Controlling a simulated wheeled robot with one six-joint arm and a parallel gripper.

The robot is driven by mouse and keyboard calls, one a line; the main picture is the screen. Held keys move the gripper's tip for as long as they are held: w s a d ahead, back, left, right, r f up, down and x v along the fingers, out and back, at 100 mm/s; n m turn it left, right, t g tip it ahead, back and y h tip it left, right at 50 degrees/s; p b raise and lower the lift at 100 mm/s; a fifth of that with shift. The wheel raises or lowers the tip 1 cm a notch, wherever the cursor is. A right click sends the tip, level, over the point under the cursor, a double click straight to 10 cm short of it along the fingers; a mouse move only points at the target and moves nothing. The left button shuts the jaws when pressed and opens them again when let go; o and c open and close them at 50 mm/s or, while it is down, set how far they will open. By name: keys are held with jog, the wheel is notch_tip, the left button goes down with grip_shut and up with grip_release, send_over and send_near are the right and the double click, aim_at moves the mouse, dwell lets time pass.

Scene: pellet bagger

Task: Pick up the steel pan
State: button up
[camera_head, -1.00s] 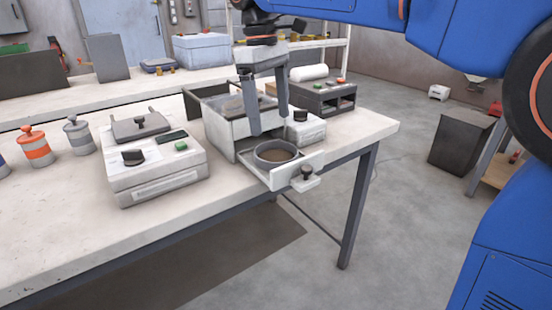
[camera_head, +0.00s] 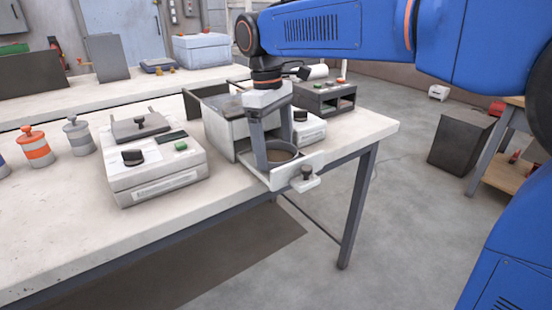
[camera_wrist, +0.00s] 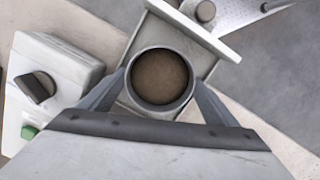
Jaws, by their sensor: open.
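The steel pan (camera_head: 281,156) is a round grey cup with brown contents. It sits in the pulled-out drawer (camera_head: 288,178) of the grey pellet bagger on the bench. In the wrist view the pan (camera_wrist: 161,103) is seen from above, its brown fill (camera_wrist: 160,76) facing up. My gripper (camera_head: 273,160) points down over the drawer, its jaws open. One finger is on each side of the pan, and in the wrist view the fingers (camera_wrist: 160,92) flank its rim. I cannot tell whether either finger touches it.
The drawer front carries a dark knob (camera_head: 307,172). A white scale-like box (camera_head: 152,178) stands to the left, with orange (camera_head: 35,151) and grey (camera_head: 79,137) canisters beyond it. A dark box with buttons (camera_head: 322,97) stands behind. The bench's right end (camera_head: 372,132) is clear.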

jog(key=c, duration=0.7)
jog(key=shift+r, duration=0.1)
